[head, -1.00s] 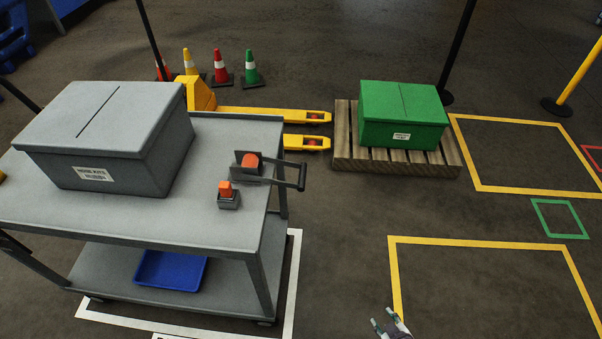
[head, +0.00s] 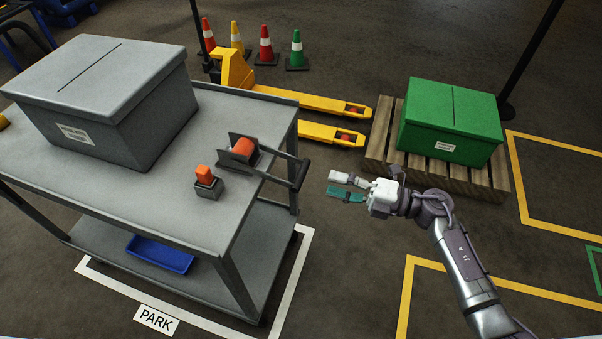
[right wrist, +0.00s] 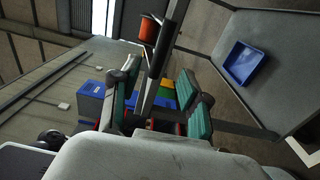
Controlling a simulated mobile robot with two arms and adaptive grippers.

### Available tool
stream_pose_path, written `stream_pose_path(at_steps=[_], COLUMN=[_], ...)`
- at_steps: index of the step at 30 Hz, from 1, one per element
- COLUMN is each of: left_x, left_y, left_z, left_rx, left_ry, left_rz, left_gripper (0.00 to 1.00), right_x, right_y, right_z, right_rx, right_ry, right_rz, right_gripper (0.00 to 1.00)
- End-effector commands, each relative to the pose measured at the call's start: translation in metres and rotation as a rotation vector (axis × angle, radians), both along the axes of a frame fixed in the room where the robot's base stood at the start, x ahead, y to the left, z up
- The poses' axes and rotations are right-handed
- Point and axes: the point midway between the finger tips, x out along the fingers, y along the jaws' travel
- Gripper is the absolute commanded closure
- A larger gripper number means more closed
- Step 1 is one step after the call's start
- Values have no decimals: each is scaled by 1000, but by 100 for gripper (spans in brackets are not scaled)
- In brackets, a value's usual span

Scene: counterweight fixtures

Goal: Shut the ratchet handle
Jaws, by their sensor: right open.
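The ratchet handle (head: 278,172) is a dark two-bar frame with a black end grip. It sticks out past the right edge of the grey cart from a bracket holding an orange spool (head: 243,147). My right gripper (head: 332,185) is open and empty, just right of the handle's end, with a small gap in the head view. In the right wrist view the handle (right wrist: 152,85) appears between the teal-padded fingers (right wrist: 158,98), with the orange spool (right wrist: 149,29) beyond; contact cannot be told there. My left gripper is not in view.
The cart top (head: 165,205) carries a grey slotted box (head: 105,95) and a small orange-topped block (head: 207,184). A blue tray (head: 160,255) lies on its lower shelf. A yellow pallet jack (head: 300,105) and a green box (head: 452,115) on a pallet stand behind.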

Motion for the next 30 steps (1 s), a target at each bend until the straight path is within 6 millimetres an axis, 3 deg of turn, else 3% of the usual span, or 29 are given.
stream_pose_path(at_steps=[6, 12, 26, 30], left_x=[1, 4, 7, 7], left_y=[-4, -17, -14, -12], left_z=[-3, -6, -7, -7], left_rx=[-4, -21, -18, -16], left_ry=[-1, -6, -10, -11], left_rz=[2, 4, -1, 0], left_gripper=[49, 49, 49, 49], right_x=[15, 24, 28, 28], right_y=[46, 74, 85, 85], right_z=[0, 0, 0, 0], right_rx=[4, 3, 1, 1], right_ry=[1, 1, 3, 3], right_rz=[-1, -1, -3, -3], right_gripper=[55, 55, 55, 78])
